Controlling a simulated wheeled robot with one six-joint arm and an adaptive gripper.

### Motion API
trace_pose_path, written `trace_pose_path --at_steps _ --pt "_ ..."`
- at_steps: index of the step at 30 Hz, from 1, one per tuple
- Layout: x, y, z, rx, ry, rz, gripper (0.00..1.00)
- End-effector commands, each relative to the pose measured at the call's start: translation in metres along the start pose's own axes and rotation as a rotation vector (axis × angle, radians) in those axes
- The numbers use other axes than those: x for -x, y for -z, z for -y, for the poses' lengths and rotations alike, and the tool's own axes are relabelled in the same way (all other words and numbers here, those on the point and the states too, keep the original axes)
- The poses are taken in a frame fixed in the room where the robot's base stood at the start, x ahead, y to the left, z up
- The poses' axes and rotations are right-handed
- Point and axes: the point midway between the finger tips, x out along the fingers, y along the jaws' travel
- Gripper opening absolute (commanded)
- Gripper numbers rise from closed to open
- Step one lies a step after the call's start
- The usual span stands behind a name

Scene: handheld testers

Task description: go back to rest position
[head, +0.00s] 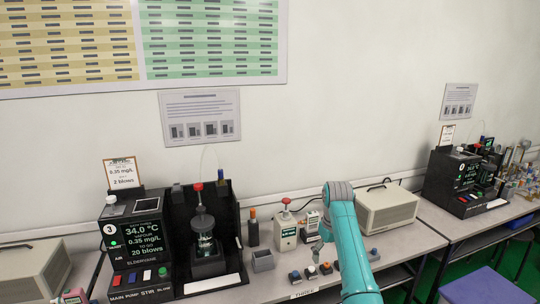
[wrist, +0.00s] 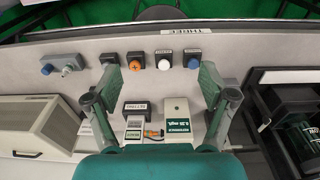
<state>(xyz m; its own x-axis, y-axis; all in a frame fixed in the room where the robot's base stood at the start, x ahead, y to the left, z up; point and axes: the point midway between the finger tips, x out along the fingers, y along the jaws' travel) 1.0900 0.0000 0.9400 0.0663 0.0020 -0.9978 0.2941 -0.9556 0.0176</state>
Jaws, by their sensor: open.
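My gripper (wrist: 160,82) is open in the wrist view, its two fingers wide apart with nothing held between them. It hangs above the bench. The pale tester also stands upright in the head view (head: 286,236), with a red knob on top. Small dark blocks with coloured tops, one orange (wrist: 136,61) and one white (wrist: 164,61), stand in a row near the bench's front edge.
A beige box (head: 388,211) stands right of my arm. A second black station (head: 462,180) is further right.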

Motion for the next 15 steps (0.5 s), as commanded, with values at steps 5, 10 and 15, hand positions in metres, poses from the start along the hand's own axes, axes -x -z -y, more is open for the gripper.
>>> trace_pose_path --at_steps 5,10,15 --pt "-0.045 -0.011 0.003 -0.01 -0.011 -0.035 0.83" --pt "-0.104 -0.031 0.009 -0.026 -0.027 -0.093 0.83" --pt "-0.169 -0.062 0.019 -0.045 -0.049 -0.171 0.83"
